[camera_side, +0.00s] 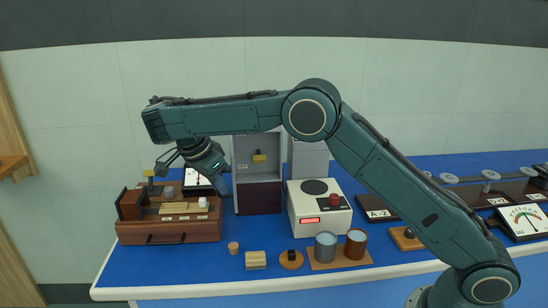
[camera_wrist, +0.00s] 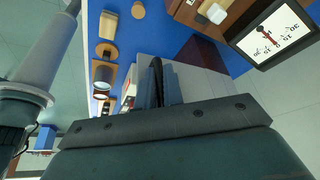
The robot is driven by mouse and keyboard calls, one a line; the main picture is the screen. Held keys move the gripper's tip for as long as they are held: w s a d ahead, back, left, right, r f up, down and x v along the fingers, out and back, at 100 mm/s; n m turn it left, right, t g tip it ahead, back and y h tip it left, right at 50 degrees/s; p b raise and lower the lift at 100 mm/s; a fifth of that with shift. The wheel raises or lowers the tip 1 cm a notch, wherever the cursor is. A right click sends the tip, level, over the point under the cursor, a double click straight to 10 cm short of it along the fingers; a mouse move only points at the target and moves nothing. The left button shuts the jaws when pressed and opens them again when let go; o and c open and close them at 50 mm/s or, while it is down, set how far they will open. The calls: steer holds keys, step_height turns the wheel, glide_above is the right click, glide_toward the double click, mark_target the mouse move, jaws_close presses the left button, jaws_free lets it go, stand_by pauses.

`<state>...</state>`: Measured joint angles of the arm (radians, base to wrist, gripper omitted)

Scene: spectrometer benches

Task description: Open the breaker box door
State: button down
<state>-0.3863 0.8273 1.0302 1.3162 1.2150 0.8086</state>
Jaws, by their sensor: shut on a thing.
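The grey breaker box (camera_side: 257,146) stands at the back of the blue bench. Its front is uncovered in the side view, showing a yellow switch (camera_side: 259,158) inside above a dark red lower part. The door seems to stand out at the box's left side, nearly edge-on and partly behind my gripper. My gripper (camera_side: 224,188) is at that left side. In the wrist view my gripper (camera_wrist: 160,90) is shut on a dark curved handle (camera_wrist: 157,72), in front of a pale grey panel. How far the door is swung cannot be told exactly.
A brown wooden instrument (camera_side: 168,228) and a dial meter (camera_wrist: 272,36) are close by on the left. A white hotplate-like device (camera_side: 318,208) stands right of the box. Cups (camera_side: 326,247) and small wooden pieces (camera_side: 256,260) line the front.

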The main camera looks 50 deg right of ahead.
steer(key=c, duration=1.5)
jaws_free()
